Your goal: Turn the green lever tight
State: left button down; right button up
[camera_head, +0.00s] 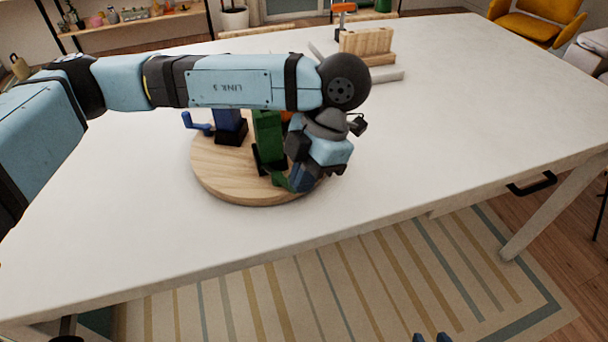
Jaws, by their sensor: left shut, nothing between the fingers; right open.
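A round wooden board (228,180) lies on the white table. A green post (266,135) stands on it, and a green lever (280,180) shows low at its right, partly hidden by my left gripper. My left gripper (296,184) points down at the board's front right, shut and empty, right beside the green lever; I cannot tell whether they touch. A blue post (231,128) with a blue lever (196,124) stands behind left. An orange part (286,117) is mostly hidden behind my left arm. The tips of my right gripper (431,337) show at the bottom edge, open.
A wooden block (366,42) and an orange-topped tool (343,8) are at the table's back. The white table (470,110) is clear on the right. Its front edge has a black handle (532,184). A striped rug (350,270) lies below.

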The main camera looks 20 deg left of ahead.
pick_arm(q)
jog(key=shift+a, duration=0.1)
dwell(0.7)
jog(key=shift+w+a+b, duration=0.35)
jog(key=shift+w+a, duration=0.15)
jog(key=shift+a, duration=0.05)
